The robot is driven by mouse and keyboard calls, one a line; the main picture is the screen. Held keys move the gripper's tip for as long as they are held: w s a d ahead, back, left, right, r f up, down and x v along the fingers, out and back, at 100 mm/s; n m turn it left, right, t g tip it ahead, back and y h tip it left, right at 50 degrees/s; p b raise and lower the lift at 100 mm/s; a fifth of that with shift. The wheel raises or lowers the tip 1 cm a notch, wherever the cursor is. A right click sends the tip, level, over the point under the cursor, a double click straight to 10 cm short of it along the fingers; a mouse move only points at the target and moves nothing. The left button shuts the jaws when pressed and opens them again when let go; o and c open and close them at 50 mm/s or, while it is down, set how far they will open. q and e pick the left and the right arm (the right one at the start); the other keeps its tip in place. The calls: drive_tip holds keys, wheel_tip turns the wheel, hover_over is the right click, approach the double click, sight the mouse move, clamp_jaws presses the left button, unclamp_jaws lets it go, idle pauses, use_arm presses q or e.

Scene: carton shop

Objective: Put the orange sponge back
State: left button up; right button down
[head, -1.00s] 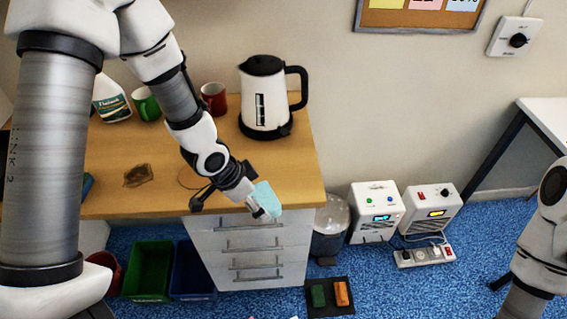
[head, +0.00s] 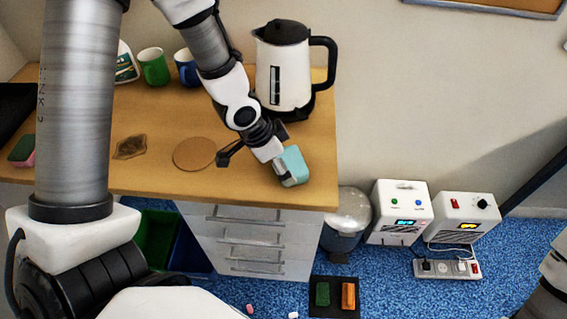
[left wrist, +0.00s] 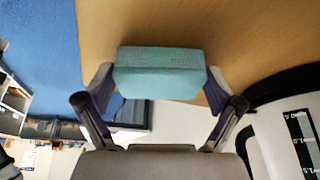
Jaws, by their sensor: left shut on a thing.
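My left gripper (head: 276,158) is shut on a light teal sponge-like block (head: 292,166) at the front right of the wooden counter (head: 235,185). In the left wrist view the teal block (left wrist: 158,75) sits between the two fingers (left wrist: 158,85), with the counter top behind it. Whether it touches the counter is unclear. An orange block (head: 348,295), perhaps the orange sponge, lies beside a green block (head: 322,294) in a black tray (head: 334,312) on the floor. My right gripper is out of view; only part of that arm shows at lower right.
A kettle (head: 284,75) stands behind my left gripper. A green mug (head: 153,67) and a blue mug (head: 187,70) stand at the back. A round cork mat (head: 194,154) and a brown stain (head: 130,147) are on the counter. A green-and-pink sponge (head: 22,150) lies at left.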

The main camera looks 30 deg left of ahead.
use_arm(q)
drive_tip(key=shift+f, duration=0.1)
drive_tip(key=o, duration=0.9)
drive_tip(key=shift+r, duration=0.25)
drive_tip(key=v, duration=1.1)
drive_tip(key=shift+s+a+r, duration=0.15)
drive_tip(key=shift+r, duration=0.15)
drive_tip(key=shift+s, duration=0.1)
